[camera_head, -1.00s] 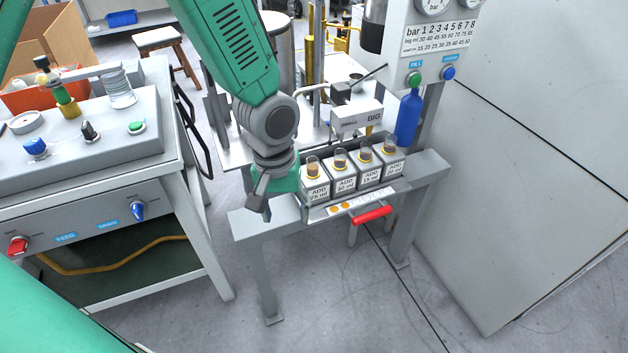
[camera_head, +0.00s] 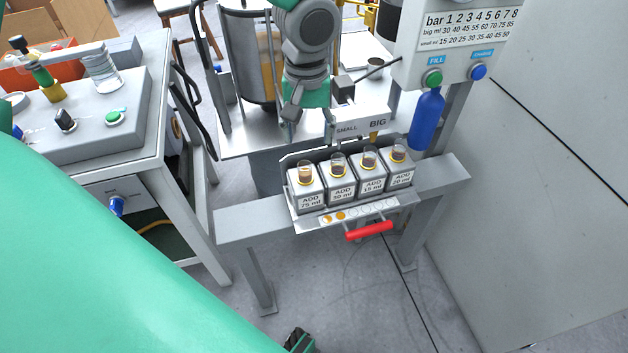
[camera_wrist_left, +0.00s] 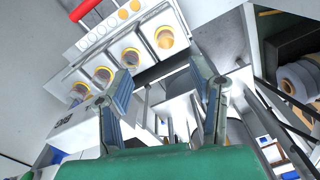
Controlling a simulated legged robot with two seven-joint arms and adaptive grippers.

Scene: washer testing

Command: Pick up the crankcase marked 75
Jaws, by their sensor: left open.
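The crankcase marked 75 (camera_head: 309,199) is a grey box labelled "ADD 75 ml" with a yellow-ringed clear cup on top. It stands upright at the left end of a row of crankcases in a tray. My left gripper (camera_head: 308,123) is open and empty, above and behind the row's left end. In the left wrist view the open fingers (camera_wrist_left: 165,92) point toward the row, apart from it. The crankcase at the upper right end there (camera_wrist_left: 166,38) appears to be the one marked 75.
Crankcases marked 30 (camera_head: 341,190), 15 (camera_head: 372,183) and 20 (camera_head: 402,176) stand close to its right. A SMALL/BIG dispenser (camera_head: 360,128) hangs behind the row. A red handle (camera_head: 369,231) is in front. A blue bottle (camera_head: 427,120) and control panel stand at right.

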